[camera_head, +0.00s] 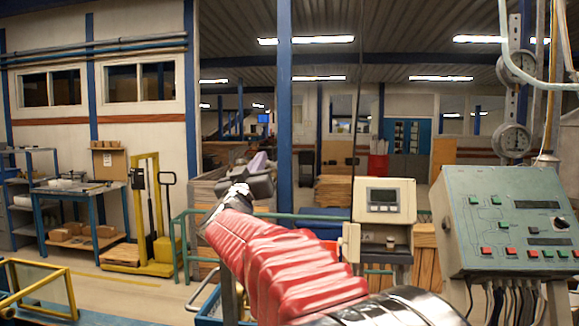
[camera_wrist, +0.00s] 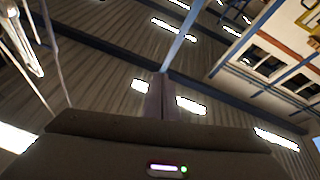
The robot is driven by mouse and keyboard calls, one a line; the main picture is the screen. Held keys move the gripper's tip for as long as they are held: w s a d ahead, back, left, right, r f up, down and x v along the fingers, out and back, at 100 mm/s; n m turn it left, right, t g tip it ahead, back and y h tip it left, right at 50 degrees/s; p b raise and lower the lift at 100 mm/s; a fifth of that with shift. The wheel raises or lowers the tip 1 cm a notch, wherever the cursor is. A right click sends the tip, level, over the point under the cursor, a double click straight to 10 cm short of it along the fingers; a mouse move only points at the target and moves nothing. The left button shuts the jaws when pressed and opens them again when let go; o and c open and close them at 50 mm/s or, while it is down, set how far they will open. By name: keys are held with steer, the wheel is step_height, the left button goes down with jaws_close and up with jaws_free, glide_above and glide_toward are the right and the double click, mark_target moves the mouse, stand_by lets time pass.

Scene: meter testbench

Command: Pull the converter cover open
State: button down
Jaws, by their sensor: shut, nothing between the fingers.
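A beige box with a small grey display (camera_head: 384,200), which looks like the converter, stands right of centre in the head view. The box is not in the wrist view.
A grey-green control panel (camera_head: 508,222) with red and green buttons stands at the right, with cables below and gauges (camera_head: 513,140) above. A yellow lift truck (camera_head: 153,215) and a blue workbench (camera_head: 80,190) are at the left.

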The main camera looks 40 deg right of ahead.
steer(key=s+a+f+n+t+y, duration=0.1)
steer(key=a+f+n+y, duration=0.2)
steer(key=a+y, duration=0.3)
steer(key=s+a+f+n+t+y, duration=0.1)
steer(key=a+f+n+t+y, duration=0.15)
steer(key=a+f+y, duration=0.35)
steer(key=s+a+f+n+g+y, duration=0.2)
steer(key=s+a+f+g+y, duration=0.2)
steer(key=s+a+f, duration=0.5)
steer(key=s+a+f+g, duration=0.2)
steer(key=s+f+g, duration=0.2)
steer(key=s+f, duration=0.6)
steer(key=s+a+f+m+g, duration=0.1)
steer(key=s+f+g, duration=0.4)
steer(key=s+f, duration=0.6)
steer(key=s+a, duration=0.1)
steer(key=s, duration=0.2)
steer(key=shift+s, duration=0.35)
steer(key=shift+s+g, duration=0.1)
steer(key=shift+g, duration=0.15)
